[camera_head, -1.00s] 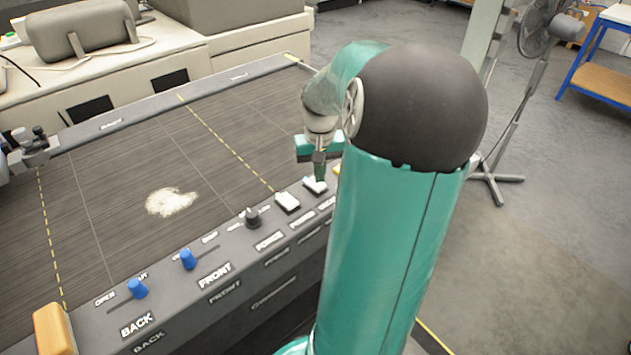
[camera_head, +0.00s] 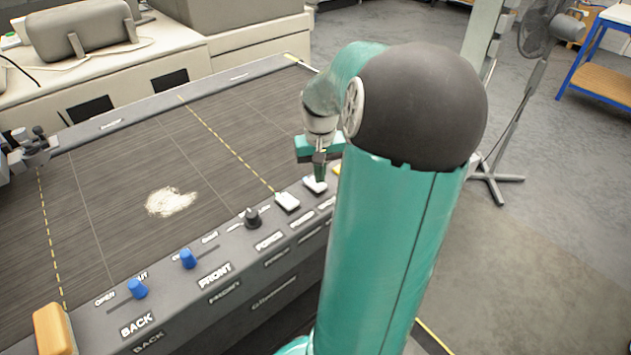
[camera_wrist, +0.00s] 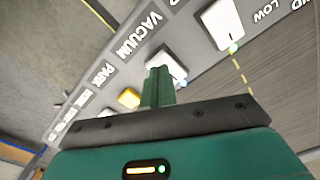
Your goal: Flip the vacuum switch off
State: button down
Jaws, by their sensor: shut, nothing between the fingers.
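The vacuum switch is a white rocker (camera_head: 316,187) on the dark front panel of the table. In the wrist view this rocker (camera_wrist: 175,67) sits beside the printed word VACUUM, partly hidden by the fingers. My gripper (camera_head: 319,177) points down at it with its fingers shut and nothing between them. In the wrist view the green fingertips (camera_wrist: 159,72) overlap the rocker's edge. I cannot tell whether they touch it or which way it is tipped.
A second white rocker (camera_head: 287,202) lies to the left, then a black knob (camera_head: 252,217) and two blue slider knobs (camera_head: 187,259). A yellow button (camera_wrist: 129,98) is close on the other side. A pale powder patch (camera_head: 170,202) lies on the tabletop.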

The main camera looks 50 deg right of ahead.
aim_at(319, 186)
jog(key=shift+f, duration=0.9)
dwell(0.4)
jog(key=shift+r, duration=3.55)
